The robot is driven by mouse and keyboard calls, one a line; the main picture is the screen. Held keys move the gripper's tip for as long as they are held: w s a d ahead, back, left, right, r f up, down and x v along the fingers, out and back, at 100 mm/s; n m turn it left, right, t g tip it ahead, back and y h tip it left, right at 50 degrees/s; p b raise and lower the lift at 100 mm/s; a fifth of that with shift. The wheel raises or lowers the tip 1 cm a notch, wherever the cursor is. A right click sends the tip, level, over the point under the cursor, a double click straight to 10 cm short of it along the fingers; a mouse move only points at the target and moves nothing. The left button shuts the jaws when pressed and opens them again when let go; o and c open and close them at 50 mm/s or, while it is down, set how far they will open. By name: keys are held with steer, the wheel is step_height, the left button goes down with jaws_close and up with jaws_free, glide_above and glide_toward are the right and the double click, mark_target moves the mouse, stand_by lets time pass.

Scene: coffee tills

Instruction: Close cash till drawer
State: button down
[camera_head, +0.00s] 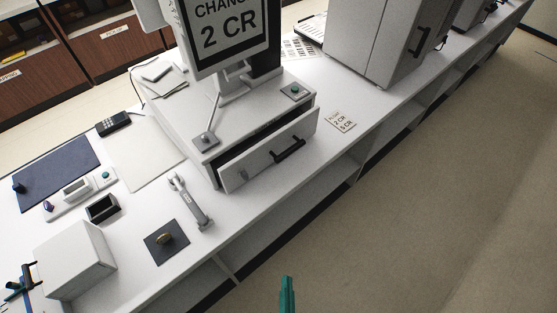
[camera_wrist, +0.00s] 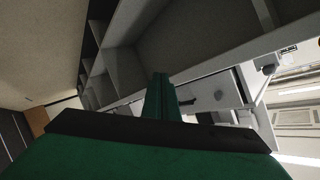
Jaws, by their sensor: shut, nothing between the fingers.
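The cash till (camera_head: 225,105) is a light grey box on the white counter, with a screen on top. Its drawer (camera_head: 250,166) is pulled partly out, showing a dark gap behind the front panel. A black handle (camera_head: 288,149) is on the drawer front. My gripper (camera_head: 287,281) is green, shut and empty, over the floor side of the counter, below and apart from the drawer. In the wrist view my gripper (camera_wrist: 161,80) points up towards the counter's underside shelves, with the drawer front (camera_wrist: 221,91) and its handle (camera_wrist: 188,101) just right of the fingertips.
The white counter (camera_head: 130,205) holds a dark mat (camera_head: 57,166), a card terminal (camera_head: 113,123), a grey wrench-like tool (camera_head: 189,203), a dark pad (camera_head: 166,242) and a white box (camera_head: 75,260). A tall grey cabinet (camera_head: 375,40) stands right of the till. Open floor (camera_head: 430,220) lies in front.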

steer(key=w+d+f+m+g+y, duration=0.1)
steer(key=w+d+f+m, duration=0.2)
steer(key=w+f+m, duration=0.45)
steer(key=m+t+y, duration=0.2)
steer(key=m+y, duration=0.9)
steer(key=m, duration=0.3)
glide_toward(276, 154)
steer(key=shift+n, duration=0.25)
steer(key=x, duration=0.6)
steer(key=shift+w+a, duration=0.15)
steer(key=shift+a, duration=0.05)
steer(key=shift+w+a, duration=0.1)
steer(key=shift+w, duration=0.05)
